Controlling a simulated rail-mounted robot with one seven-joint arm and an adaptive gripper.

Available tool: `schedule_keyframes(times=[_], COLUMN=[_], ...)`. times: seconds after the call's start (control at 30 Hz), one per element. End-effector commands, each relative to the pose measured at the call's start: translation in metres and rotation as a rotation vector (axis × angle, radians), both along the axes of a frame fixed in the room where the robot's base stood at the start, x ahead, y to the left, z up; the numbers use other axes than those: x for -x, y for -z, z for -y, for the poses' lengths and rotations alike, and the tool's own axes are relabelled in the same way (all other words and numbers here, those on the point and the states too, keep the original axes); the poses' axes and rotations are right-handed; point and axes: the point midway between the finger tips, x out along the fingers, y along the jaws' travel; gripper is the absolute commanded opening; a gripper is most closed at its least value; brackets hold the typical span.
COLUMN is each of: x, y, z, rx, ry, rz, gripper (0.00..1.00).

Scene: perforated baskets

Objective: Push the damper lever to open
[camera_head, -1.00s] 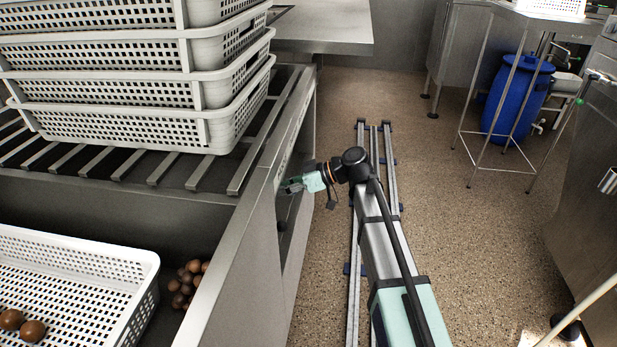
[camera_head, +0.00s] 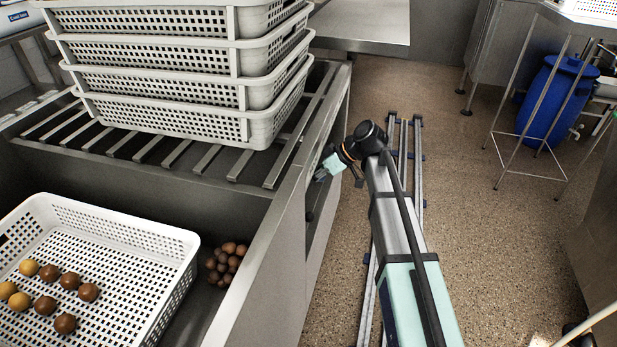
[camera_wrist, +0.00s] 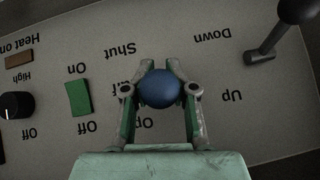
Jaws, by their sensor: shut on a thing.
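In the wrist view a blue ball knob (camera_wrist: 160,90) sits between the two fingers of my gripper (camera_wrist: 160,70), which are shut on it. It appears to be the damper lever's end; the stem is hidden behind the ball. The printed words read upside down. "Shut" stands above the knob, "Half" is partly covered by a finger, and any label behind the gripper body is hidden. In the head view my gripper (camera_head: 321,174) is at the front panel of the steel machine (camera_head: 268,265); the knob cannot be made out there.
A lever with a black knob (camera_wrist: 300,10), marked "Up" and "Down", is at the right of the panel. A green switch (camera_wrist: 79,98) and a black dial (camera_wrist: 16,105) are at the left. Stacked white baskets (camera_head: 190,130) stand on the machine.

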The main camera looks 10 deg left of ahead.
Motion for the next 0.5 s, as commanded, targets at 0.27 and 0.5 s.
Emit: schedule_keyframes(times=[0.27,0.5], x=[0.0,-0.0001], y=[-0.0006,-0.0003], z=[0.0025,0.0009], rx=[0.003,0.001], ry=[0.001,0.0], rz=[0.001,0.001], gripper=[0.37,0.37])
